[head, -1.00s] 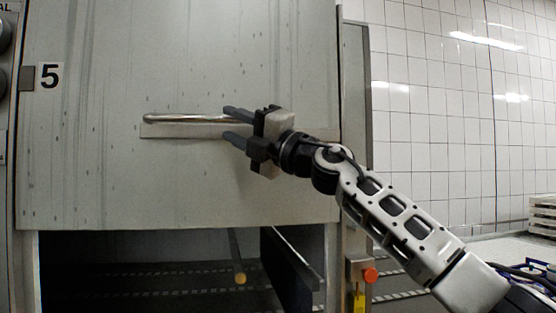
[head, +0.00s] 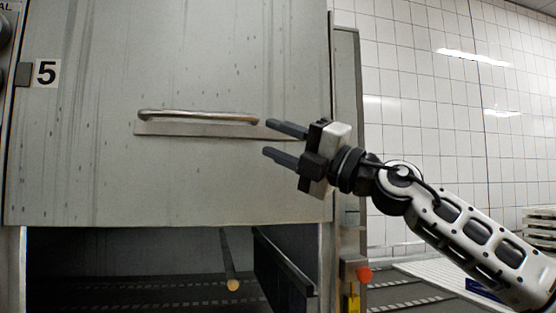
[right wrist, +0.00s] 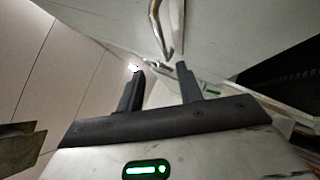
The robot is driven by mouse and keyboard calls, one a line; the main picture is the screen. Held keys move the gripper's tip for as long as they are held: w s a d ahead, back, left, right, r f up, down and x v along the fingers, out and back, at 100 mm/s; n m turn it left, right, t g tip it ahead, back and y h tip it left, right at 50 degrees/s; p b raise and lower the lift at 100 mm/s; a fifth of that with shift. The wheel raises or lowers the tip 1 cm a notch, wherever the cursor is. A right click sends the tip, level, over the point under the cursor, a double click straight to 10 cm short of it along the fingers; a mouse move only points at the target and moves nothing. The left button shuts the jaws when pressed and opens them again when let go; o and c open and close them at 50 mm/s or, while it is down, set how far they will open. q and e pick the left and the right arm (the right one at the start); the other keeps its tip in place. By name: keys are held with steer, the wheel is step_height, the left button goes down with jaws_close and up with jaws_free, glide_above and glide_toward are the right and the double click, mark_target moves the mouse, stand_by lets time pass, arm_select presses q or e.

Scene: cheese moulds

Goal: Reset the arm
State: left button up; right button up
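My right gripper (head: 285,143) is open and empty in the head view, its two fingers apart and pointing left. It is in front of the large grey door panel (head: 90,180), just right of the metal bar handle (head: 198,116). The fingers are clear of the handle. In the right wrist view the open gripper (right wrist: 158,78) shows both fingers spread with nothing between them, and the handle (right wrist: 166,28) is beyond the fingertips. My left gripper is in neither view.
The panel's lower edge stands above a dark opening (head: 130,285) with a hanging rod (head: 229,262). A red button (head: 364,274) sits on the post at right. White stacked trays (head: 540,230) stand at far right, by a white tiled wall (head: 420,90).

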step_height(320, 180, down, 39)
steer(key=d+m+t+h, duration=0.2)
steer(key=m+t+h, duration=0.6)
steer(key=m, duration=1.3)
steer(key=s+d+f+m+g+h, duration=0.2)
steer(key=s+f+m+h, duration=0.15)
steer(key=f, duration=0.45)
steer(key=s+d+f+m+g+h, duration=0.1)
steer(key=s+d+f+m+h, duration=0.15)
steer(key=s+f, duration=0.4)
steer(key=s+d+f+m+g+h, duration=0.1)
steer(key=s+d+f+m+g, duration=0.1)
steer(key=s+f, duration=0.6)
steer(key=s+d+f+m+g+h, duration=0.1)
steer(key=s+d+f+m+g, duration=0.1)
steer(key=s+f, duration=0.5)
steer(key=shift+s+d+f+m+g+h, duration=0.3)
steer(key=shift+s+f+m+g, duration=0.1)
steer(key=shift+s+m+g, duration=0.45)
steer(key=shift+s, duration=0.1)
